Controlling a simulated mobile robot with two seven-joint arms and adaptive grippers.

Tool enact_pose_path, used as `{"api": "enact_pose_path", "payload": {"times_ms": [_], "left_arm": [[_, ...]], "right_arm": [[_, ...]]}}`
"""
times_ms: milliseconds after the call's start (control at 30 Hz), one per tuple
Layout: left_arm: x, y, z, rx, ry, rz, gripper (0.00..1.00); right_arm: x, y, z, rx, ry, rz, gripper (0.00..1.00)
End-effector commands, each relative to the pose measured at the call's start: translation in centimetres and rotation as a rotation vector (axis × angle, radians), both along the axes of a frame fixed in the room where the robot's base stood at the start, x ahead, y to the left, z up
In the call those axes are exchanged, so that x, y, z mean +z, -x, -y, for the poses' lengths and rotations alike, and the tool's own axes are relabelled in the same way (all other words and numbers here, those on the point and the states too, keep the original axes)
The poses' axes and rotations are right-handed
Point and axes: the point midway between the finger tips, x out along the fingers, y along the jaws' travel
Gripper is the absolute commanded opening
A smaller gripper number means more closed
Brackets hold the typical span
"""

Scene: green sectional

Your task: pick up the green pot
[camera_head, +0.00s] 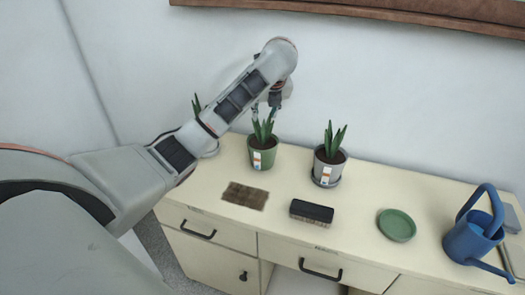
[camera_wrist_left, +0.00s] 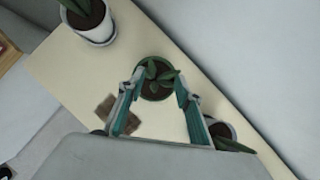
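The green pot (camera_head: 262,158) holds a spiky plant and stands on the cabinet top, toward the back. My left gripper (camera_head: 264,108) is above it, pointing down, at the level of the leaf tips. In the left wrist view, the green pot (camera_wrist_left: 155,92) lies ahead between the two spread fingers of my left gripper (camera_wrist_left: 160,85). The fingers are open and nothing is held. Whether they touch the leaves is hard to tell. My right gripper is in neither view.
A grey pot (camera_head: 327,168) with a plant stands to the right; a whitish pot (camera_wrist_left: 92,24) is partly hidden by my arm in the head view. A brown mat (camera_head: 245,196), brush (camera_head: 311,212), green saucer (camera_head: 397,225) and blue watering can (camera_head: 474,238) lie on the cabinet top (camera_head: 350,215). The wall is close behind.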

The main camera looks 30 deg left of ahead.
Motion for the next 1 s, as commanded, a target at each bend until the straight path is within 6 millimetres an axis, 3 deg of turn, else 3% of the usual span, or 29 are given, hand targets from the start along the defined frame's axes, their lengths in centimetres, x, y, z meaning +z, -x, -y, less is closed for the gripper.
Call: {"api": "enact_pose_path", "payload": {"times_ms": [300,667,800,1000], "left_arm": [[-3.9,-0.7,-1.3,0.003,0.000,-0.002,0.34],[-4.6,-1.1,-1.6,0.001,0.000,0.000,0.34],[-4.6,-1.1,-1.6,0.001,0.000,0.000,0.01],[-4.3,-1.1,-1.6,0.002,-0.001,0.004,0.00]], "right_arm": [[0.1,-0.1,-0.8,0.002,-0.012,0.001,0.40],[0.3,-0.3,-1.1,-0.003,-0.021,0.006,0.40],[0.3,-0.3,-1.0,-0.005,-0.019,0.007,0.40],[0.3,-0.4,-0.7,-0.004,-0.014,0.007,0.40]]}}
